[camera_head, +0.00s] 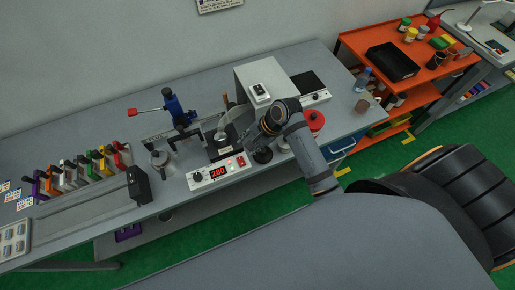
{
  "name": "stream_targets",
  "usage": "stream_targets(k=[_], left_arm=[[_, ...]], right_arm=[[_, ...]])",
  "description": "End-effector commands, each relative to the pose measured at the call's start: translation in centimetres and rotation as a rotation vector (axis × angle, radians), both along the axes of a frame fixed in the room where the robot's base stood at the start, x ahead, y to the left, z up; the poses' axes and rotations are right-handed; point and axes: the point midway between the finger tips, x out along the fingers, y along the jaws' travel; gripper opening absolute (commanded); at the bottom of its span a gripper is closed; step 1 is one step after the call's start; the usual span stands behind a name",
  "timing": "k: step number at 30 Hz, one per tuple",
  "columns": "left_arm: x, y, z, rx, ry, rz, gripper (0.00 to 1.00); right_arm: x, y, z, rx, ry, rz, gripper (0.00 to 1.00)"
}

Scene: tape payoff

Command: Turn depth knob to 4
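A control box with a red lit display reading 260 (217,172) stands at the front edge of the bench. It has a small knob (197,177) left of the display and red switches to its right. Another low unit with a dark top (309,83) has small dark controls on its front (315,97). No label or scale is legible, so I cannot tell which is the depth knob. My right gripper (247,138) hangs over the bench, right of and above the display box. Its fingers are small and dark, partly hidden by the wrist. My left gripper is not seen.
A blue press with a red handle (175,107) stands left of the box. A row of coloured handles (85,167) is farther left. A red round item (314,120) sits close to my wrist.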

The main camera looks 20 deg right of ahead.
Motion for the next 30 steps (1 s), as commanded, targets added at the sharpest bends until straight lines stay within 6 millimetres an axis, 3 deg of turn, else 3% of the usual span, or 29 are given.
stream_targets(k=[7, 23, 26, 30], left_arm=[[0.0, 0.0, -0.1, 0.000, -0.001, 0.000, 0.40], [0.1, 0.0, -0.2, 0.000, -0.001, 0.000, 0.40], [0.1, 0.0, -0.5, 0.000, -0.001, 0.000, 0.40], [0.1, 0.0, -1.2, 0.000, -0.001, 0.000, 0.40]], right_arm=[[-1.7, -1.6, -1.1, -0.115, -0.071, 0.133, 0.40], [-2.0, -1.8, -1.4, -0.136, -0.080, 0.156, 0.39], [-3.0, -2.8, -2.7, -0.203, -0.108, 0.234, 0.39], [-5.7, -5.5, -5.8, -0.383, -0.170, 0.461, 0.39]])
